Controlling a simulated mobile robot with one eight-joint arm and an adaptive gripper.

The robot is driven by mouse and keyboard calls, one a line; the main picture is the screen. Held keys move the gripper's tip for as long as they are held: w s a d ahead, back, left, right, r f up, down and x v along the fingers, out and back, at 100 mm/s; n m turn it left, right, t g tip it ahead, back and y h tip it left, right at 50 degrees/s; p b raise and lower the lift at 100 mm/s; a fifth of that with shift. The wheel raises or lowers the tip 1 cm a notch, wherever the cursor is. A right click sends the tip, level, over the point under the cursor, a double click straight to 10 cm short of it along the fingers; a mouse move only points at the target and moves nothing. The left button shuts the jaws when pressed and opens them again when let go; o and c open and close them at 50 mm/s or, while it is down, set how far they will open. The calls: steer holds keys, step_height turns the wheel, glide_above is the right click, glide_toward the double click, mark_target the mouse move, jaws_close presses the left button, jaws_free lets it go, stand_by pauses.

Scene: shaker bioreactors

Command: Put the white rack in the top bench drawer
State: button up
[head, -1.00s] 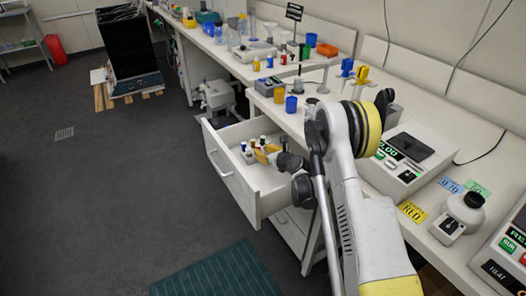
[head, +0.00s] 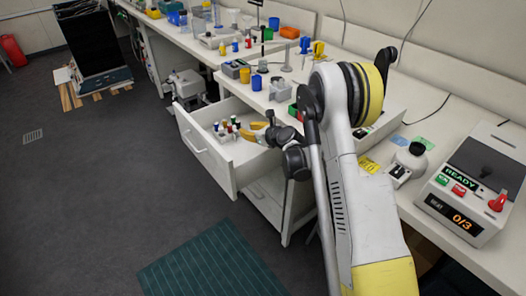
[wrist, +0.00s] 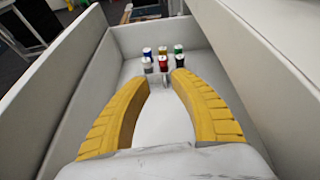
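The white rack (head: 227,136) stands inside the open top bench drawer (head: 213,168) and holds several vials with coloured caps. In the wrist view the rack (wrist: 166,77) is on the drawer floor toward the far end, hard to tell from the white floor. Drawer walls (wrist: 78,85) rise on both sides. My gripper (head: 256,129) is over the drawer, to the right of the rack. In the wrist view my gripper (wrist: 160,80) has its two yellow fingers apart, with nothing between them. The vials show just beyond the fingertips.
The bench above the drawer holds a yellow cup (head: 245,75), a blue cup (head: 257,82), a grey device (head: 235,68) and a machine reading READY (head: 470,185). A green mat (head: 212,262) lies on open floor.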

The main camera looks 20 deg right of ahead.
steer(key=s+a+r+n+g+h, duration=0.1)
steer(key=s+a+r+n+g, duration=0.3)
steer(key=s+r+n, duration=1.3)
steer(key=s+r+n+g+h, duration=0.1)
steer(key=s+n+h, duration=0.2)
steer(key=s+n, duration=1.1)
steer(key=s, duration=1.3)
steer(key=shift+d+r+g+h, duration=0.15)
steer(key=shift+d+g+h, duration=0.05)
steer(key=shift+g+h, duration=0.1)
